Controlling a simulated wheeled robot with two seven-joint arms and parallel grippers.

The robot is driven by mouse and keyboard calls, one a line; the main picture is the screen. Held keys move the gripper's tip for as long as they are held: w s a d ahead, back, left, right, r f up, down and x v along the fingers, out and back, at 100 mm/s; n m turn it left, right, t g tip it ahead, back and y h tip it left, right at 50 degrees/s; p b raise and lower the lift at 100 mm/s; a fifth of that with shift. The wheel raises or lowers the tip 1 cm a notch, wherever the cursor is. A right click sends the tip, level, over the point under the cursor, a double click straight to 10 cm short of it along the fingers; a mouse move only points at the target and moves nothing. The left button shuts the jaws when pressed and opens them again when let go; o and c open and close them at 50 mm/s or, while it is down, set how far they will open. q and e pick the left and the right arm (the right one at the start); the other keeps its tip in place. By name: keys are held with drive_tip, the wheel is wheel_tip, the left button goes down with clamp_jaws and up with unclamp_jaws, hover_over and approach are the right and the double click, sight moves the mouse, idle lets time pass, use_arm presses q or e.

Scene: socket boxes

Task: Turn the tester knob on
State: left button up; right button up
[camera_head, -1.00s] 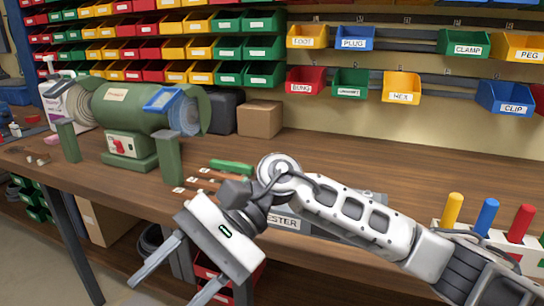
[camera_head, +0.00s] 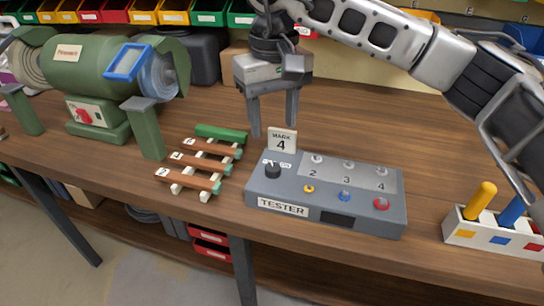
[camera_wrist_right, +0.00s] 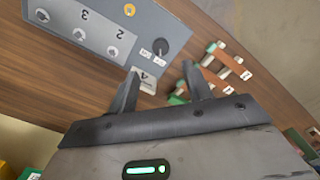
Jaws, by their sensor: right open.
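The grey tester box (camera_head: 330,222) sits on the wooden bench with a "TESTER" label on its front. Its black knob (camera_head: 272,170) is at the upper left of its top, beside small white labels. The knob also shows in the right wrist view (camera_wrist_right: 160,46). A "MARK 4" card (camera_head: 283,140) stands at the box's back left edge. My right gripper (camera_head: 273,132) is open and empty, pointing down behind the card and knob. In the right wrist view its fingertips (camera_wrist_right: 160,72) are near the card, apart from the knob. My left gripper is not in view.
Orange-brown pieces lie on a rack with a green bar (camera_head: 220,133) left of the tester. A green bench grinder (camera_head: 100,80) stands farther left. A white holder (camera_head: 500,235) with coloured pegs is at the right. Bare bench lies behind the tester.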

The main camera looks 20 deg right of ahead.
sight(273, 166)
wheel_tip(273, 166, down, 10)
drive_tip(key=shift+r, duration=0.1)
drive_tip(key=shift+c, duration=0.3)
drive_tip(key=c, duration=0.9)
